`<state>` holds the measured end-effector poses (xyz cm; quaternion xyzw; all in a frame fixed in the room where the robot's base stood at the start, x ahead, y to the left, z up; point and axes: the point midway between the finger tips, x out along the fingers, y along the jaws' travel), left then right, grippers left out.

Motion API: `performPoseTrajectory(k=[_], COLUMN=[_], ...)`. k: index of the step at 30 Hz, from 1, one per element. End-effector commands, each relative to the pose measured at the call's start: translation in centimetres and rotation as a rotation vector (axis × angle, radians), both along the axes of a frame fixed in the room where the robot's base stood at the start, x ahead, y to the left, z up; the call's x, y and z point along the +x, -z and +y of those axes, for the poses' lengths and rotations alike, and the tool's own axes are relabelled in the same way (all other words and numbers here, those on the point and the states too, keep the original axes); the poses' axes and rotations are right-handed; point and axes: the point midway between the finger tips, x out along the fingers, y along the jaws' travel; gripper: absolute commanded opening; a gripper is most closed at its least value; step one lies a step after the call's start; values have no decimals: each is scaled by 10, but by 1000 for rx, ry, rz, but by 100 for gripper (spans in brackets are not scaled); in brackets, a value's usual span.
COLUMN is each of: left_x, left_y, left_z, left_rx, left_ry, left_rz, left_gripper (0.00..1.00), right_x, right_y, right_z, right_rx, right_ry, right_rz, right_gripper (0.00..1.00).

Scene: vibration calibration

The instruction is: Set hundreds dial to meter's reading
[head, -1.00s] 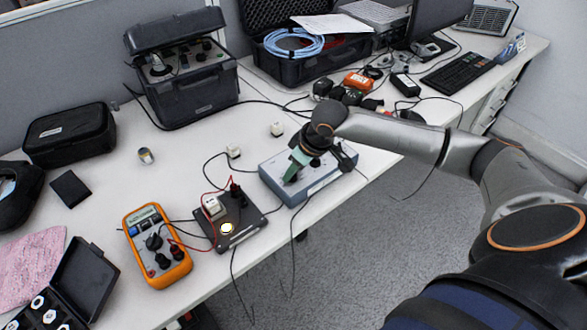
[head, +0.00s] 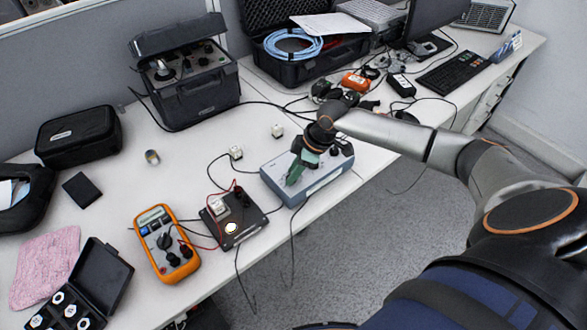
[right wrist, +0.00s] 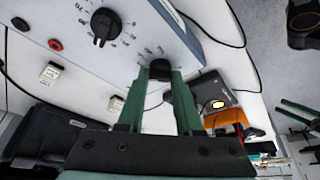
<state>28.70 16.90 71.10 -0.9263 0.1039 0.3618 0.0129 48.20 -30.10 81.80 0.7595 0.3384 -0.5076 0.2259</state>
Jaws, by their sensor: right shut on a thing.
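The grey-blue dial box (head: 325,178) lies near the table's front edge. My right gripper (head: 292,180) points down at its left part. In the right wrist view its green fingers (right wrist: 160,82) are shut on a black dial knob (right wrist: 160,68), one finger on each side. Another black knob (right wrist: 105,26) stands free on the same panel. The orange meter (head: 165,243) lies to the left in the head view; its display is too small to read. My left gripper (right wrist: 291,126) shows only at the right edge of the right wrist view, its green fingers apart and empty.
A black board (head: 235,220) with wires and a lit round spot lies between meter and box. Small white blocks (head: 236,152) stand behind the box. Black leads hang over the front edge. An open black case (head: 95,285) and pink cloth (head: 48,265) lie at left.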

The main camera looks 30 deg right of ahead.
Motion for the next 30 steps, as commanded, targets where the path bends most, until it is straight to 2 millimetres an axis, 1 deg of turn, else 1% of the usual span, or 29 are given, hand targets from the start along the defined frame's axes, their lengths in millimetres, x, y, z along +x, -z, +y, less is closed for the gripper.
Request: performPoseTrajectory(k=[15,16,21,24,30], left_x=[0,0,0,0,0], left_y=[-1,-1,-2,-2,-1], left_z=[-1,-1,-1,-1,-1], left_rx=[-2,-2,-2,-2,-2], left_ry=[1,1,1,1,1], left_rz=[0,0,0,0,0], left_gripper=[73,73,73,73,73], right_x=[0,0,0,0,0], right_y=[0,0,0,0,0], right_z=[0,0,0,0,0], right_rx=[0,0,0,0,0], right_ry=[-27,-27,-27,-26,-26], right_rz=[0,0,0,0,0], right_gripper=[0,36,56,64,64])
